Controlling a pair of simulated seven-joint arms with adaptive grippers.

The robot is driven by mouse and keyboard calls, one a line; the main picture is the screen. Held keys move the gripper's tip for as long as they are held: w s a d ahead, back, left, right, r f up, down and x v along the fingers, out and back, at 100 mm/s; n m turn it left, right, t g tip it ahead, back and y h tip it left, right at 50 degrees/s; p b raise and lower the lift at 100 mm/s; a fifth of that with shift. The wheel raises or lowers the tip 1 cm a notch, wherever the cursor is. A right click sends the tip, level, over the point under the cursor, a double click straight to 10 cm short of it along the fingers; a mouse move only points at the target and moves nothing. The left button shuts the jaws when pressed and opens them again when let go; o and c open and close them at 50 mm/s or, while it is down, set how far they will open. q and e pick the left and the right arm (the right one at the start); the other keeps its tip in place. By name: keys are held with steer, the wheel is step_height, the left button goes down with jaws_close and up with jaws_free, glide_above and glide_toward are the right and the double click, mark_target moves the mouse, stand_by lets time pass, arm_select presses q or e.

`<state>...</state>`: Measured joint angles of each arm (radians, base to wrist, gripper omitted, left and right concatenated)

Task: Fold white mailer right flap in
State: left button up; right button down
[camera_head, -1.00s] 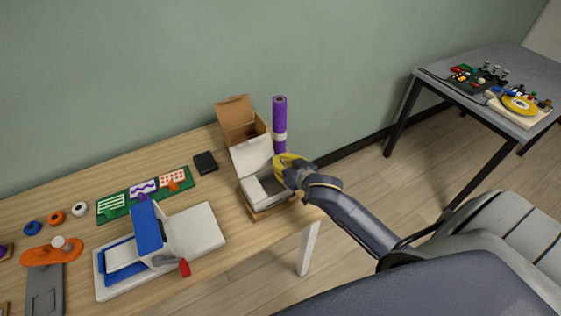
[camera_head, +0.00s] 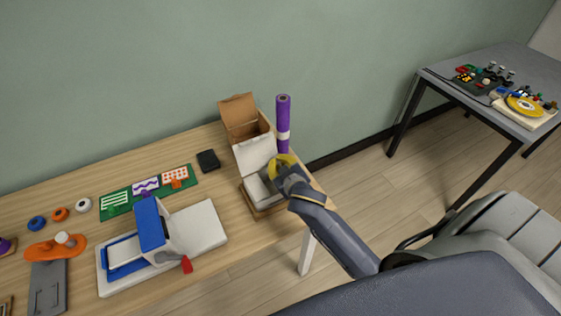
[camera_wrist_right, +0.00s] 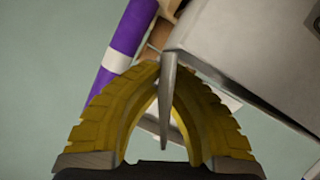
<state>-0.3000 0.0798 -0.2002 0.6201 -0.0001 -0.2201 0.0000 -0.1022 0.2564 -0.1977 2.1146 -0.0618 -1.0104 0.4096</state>
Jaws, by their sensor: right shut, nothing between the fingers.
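The white mailer (camera_head: 254,153) stands on the right part of the wooden table with its lid raised; its body is partly hidden by my right gripper. In the right wrist view the white mailer (camera_wrist_right: 255,45) fills the upper right, and a thin grey flap-like edge (camera_wrist_right: 169,95) hangs down in front of the fingers. My right gripper (camera_head: 281,164), with yellow fingers, is at the mailer's right side. In the right wrist view my right gripper (camera_wrist_right: 155,72) has its fingertips together with nothing between them. I cannot tell whether it touches the flap. My left gripper is not in view.
A brown box (camera_head: 240,116) stands open behind the mailer. A purple roll (camera_head: 283,120) stands upright close to its right. A blue and white press (camera_head: 150,228) is to the left, with a black block (camera_head: 208,160) behind it. The table's right edge is near.

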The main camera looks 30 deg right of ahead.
steer(key=shift+a+n, duration=0.15)
steer(key=shift+n, duration=0.15)
steer(key=shift+f, duration=0.1)
stand_by(0.3)
steer(key=c, duration=1.7)
jaws_free()
steer(key=shift+a+v, duration=0.1)
steer(key=shift+v, duration=2.9)
steer(key=shift+a+v, duration=0.15)
steer(key=shift+v, duration=2.9)
steer(key=shift+f, duration=0.15)
